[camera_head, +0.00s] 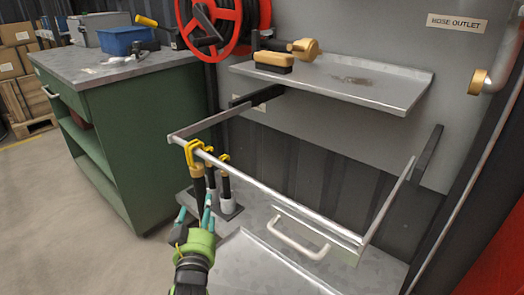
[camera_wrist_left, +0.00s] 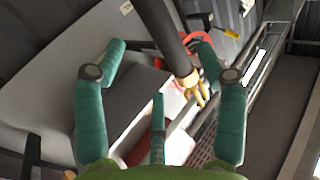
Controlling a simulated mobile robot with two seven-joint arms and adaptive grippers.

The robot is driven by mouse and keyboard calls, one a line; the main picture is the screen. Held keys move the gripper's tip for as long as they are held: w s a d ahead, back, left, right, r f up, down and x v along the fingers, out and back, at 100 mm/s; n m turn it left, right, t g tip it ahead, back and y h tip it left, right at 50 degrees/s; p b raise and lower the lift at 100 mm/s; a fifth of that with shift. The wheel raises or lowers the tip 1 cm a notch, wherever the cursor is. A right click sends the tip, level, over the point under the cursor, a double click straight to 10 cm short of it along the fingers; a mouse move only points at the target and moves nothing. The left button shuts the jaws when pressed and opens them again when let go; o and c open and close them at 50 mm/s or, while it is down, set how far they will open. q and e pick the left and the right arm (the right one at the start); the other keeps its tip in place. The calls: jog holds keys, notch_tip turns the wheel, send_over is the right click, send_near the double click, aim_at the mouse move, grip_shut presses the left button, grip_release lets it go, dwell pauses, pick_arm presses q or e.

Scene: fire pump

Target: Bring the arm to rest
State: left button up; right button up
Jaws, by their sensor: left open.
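My left gripper (camera_head: 194,214) is in the lower left of the head view, with a green body and teal fingers. It is below the metal rail (camera_head: 270,197) and close under a black-handled tool with a yellow hook (camera_head: 194,152) at the rail. In the left wrist view the teal fingers are spread apart (camera_wrist_left: 161,47). A dark tube with a yellow end (camera_wrist_left: 190,82) shows between them; I cannot tell whether a finger touches it. No object is visibly gripped. My right gripper is not in view.
A second black-handled tool (camera_head: 225,185) stands beside the first. A metal shelf (camera_head: 345,85) holds a brush (camera_head: 273,62) and a brass fitting (camera_head: 304,48). A red hose reel (camera_head: 228,20) is above. A green cabinet (camera_head: 150,130) stands left. A white handle (camera_head: 300,238) is lower right.

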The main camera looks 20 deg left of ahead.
pick_arm(q)
jog(key=s+d+f+m+g+h, duration=0.2)
jog(key=s+f+g, duration=0.1)
jog(key=f, duration=0.4)
jog(key=s+d+f+m+g+h, duration=0.1)
jog(key=s+d+f+g+h, duration=0.2)
jog(key=f, duration=0.5)
jog(key=s+d+f+m+g+h+p, duration=0.1)
jog(key=s+d+f+m+g+p, duration=0.2)
jog(key=s+f, duration=0.45)
jog(key=s+d+f+m+g+h+p, duration=0.1)
jog(key=s+d+f+g+p, duration=0.3)
jog(key=s, duration=0.6)
jog(key=s+a+f+g+p, duration=0.1)
jog(key=s+a+p, duration=0.1)
jog(key=s+p, duration=0.7)
jog(key=s+a+f+g+p, duration=0.1)
jog(key=s+a+f+p, duration=0.1)
jog(key=s+p, duration=0.7)
jog(key=shift+a+f+g+p, duration=0.2)
jog(key=shift+f+g+p, duration=0.1)
jog(key=shift+p, duration=0.7)
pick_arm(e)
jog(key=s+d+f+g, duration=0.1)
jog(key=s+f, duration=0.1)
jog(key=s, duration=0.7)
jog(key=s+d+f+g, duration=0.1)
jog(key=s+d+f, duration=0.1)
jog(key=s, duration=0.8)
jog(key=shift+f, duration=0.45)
